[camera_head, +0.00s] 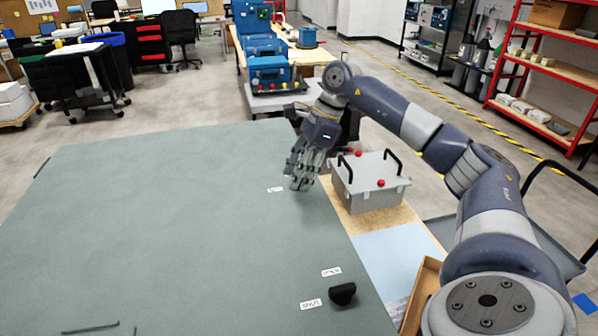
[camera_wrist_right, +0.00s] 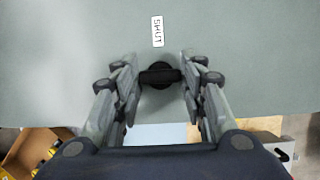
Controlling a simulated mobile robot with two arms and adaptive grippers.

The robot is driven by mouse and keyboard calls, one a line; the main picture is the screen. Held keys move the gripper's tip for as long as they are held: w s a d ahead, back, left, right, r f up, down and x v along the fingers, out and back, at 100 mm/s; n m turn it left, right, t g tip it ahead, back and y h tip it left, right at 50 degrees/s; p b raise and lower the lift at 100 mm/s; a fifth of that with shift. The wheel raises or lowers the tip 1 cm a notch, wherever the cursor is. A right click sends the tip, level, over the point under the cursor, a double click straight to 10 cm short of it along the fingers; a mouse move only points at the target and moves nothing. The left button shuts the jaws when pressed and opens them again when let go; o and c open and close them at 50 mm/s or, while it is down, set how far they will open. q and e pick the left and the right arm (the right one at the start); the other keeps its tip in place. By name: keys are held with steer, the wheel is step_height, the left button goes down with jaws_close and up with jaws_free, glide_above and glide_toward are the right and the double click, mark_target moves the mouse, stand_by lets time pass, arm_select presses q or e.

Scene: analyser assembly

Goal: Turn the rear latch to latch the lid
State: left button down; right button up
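The large grey-green lid (camera_head: 170,200) fills the middle of the head view. My right gripper (camera_head: 300,182) points down at its right edge and hides the rear latch there. In the right wrist view the rear latch, a black knob with a bar (camera_wrist_right: 160,76), lies between the fingers of my right gripper (camera_wrist_right: 160,90). The bar runs across the picture, and the fingers stand open on either side with small gaps. A white SHUT label (camera_wrist_right: 157,31) is above the knob. The front latch (camera_head: 342,293) is black, with SHUT and OPEN labels beside it. My left gripper is not in view.
A grey case (camera_head: 370,182) with black handles and red knobs stands on a wooden surface just right of my right gripper. A cardboard box (camera_head: 420,295) is beside the lid's front right edge. The lid's middle is clear.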

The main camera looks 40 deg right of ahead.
steer(key=shift+c, duration=1.2)
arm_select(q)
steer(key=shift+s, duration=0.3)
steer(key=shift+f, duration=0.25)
arm_select(e)
steer(key=shift+m, duration=0.4)
steer(key=m+t+b, duration=0.1)
steer(key=m, duration=0.1)
steer(key=shift+s+m+h, duration=0.1)
steer(key=shift+m+h, duration=0.2)
steer(key=m, duration=0.2)
steer(key=m+t+h+b, duration=0.1)
steer(key=m, duration=0.1)
steer(key=shift+a+m+h, duration=0.15)
steer(key=shift+m+h, duration=0.15)
steer(key=m+h, duration=0.1)
steer(key=m, duration=0.3)
steer(key=shift+a+r+h, duration=0.1)
steer(key=shift+a+h, duration=0.05)
steer(key=shift+h, duration=0.25)
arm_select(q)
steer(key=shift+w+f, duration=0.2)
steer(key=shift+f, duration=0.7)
arm_select(e)
steer(key=m+h, duration=0.1)
steer(key=m, duration=0.2)
steer(key=m+h, duration=0.1)
steer(key=m, duration=0.1)
steer(key=shift+a+m, duration=0.1)
steer(key=shift+m, duration=0.3)
